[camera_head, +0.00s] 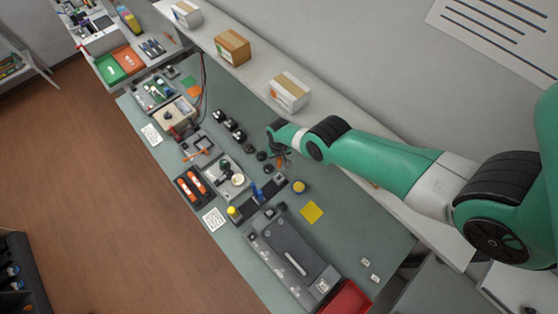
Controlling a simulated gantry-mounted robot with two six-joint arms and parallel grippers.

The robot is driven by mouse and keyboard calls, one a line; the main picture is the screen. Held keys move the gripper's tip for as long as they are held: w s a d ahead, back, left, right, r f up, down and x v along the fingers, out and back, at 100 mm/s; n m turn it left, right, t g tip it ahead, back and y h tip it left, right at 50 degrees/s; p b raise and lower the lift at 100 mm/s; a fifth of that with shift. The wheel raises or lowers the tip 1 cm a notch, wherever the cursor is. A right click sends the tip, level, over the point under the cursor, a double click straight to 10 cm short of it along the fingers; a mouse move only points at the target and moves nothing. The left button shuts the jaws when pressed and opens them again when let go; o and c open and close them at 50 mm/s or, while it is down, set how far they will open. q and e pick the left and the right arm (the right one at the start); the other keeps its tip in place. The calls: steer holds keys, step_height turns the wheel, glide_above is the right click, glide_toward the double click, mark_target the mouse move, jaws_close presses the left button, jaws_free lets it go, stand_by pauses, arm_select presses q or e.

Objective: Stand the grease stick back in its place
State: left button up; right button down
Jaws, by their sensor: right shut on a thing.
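My right gripper (280,155) reaches in from the right and is over the bench behind the dark holder strip. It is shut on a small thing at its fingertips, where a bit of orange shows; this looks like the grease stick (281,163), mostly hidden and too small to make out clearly. The dark holder strip (246,209) lies on the bench, nearer the front than the gripper. A blue upright piece (257,191) stands at it, and a yellow-topped piece (232,211) stands at its left end. My left gripper is out of view.
Several black round parts (239,135) stand left of my right gripper. A yellow-topped round pot (299,187) and a yellow square (312,212) lie to the right. A grey cartridge unit (290,250) and a red tray (345,298) fill the near end. Boxes (289,92) stand on the rear shelf.

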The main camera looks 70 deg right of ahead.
steer(key=shift+f, duration=0.2)
steer(key=shift+f+b, duration=5.1)
steer(key=shift+b, duration=0.2)
steer(key=shift+f+b, duration=0.95)
steer(key=c, duration=0.6)
jaws_free()
steer(key=shift+r, duration=0.15)
step_height(320, 180, up, 12)
steer(key=p, duration=1.1)
steer(key=shift+f+p, duration=0.2)
steer(key=shift+p, duration=0.1)
steer(key=shift+f, duration=0.1)
